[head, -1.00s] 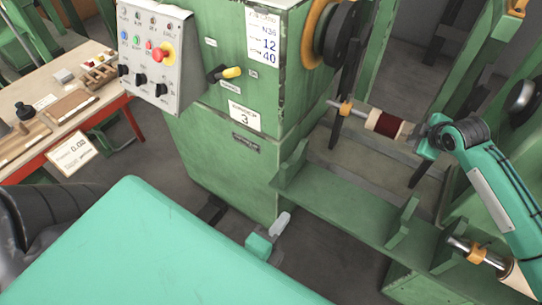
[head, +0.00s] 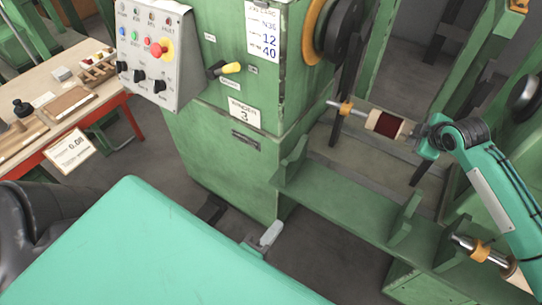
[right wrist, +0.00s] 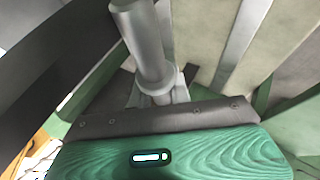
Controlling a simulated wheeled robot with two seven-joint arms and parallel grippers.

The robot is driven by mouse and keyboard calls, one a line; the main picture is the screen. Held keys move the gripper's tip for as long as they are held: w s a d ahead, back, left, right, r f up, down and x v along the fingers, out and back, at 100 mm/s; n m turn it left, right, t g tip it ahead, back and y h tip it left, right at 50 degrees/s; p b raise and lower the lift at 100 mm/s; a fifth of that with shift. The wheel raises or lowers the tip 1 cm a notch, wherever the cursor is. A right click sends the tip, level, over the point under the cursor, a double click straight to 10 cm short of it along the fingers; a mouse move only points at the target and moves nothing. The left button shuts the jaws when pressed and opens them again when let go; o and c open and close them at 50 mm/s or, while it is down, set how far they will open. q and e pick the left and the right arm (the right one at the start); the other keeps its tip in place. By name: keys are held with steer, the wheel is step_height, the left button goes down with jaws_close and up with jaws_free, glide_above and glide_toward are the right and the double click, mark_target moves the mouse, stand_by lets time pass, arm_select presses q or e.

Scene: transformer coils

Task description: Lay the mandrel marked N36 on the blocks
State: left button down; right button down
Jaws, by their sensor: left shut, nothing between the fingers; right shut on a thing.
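A mandrel (head: 388,124) with a steel shaft, orange collar, cream body and dark red winding is held over the green shelf at the right. No mark on it is readable. My right gripper (head: 425,139) is shut on its right end. In the right wrist view a grey metal shaft (right wrist: 146,40) runs up from the gripper. Green upright blocks, one at the left (head: 291,161) and one nearer the middle (head: 405,217), stand on the shelf below the mandrel, apart from it. My left gripper (head: 269,235) is shut and empty, low by the machine, partly hidden by my teal body.
A second shaft with an orange collar (head: 480,251) lies at the lower right. A bench (head: 60,100) stands at the left. The shelf (head: 345,197) between the blocks is clear.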

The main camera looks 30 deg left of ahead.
arm_select(q)
steer(key=shift+s+b, duration=0.5)
steer(key=shift+s, duration=0.5)
arm_select(e)
steer(key=shift+f, duration=0.4)
arm_select(q)
steer(key=shift+s, duration=0.1)
steer(key=shift+f, duration=0.3)
arm_select(e)
steer(key=shift+r, duration=0.1)
arm_select(q)
steer(key=c, duration=1.7)
jaws_free()
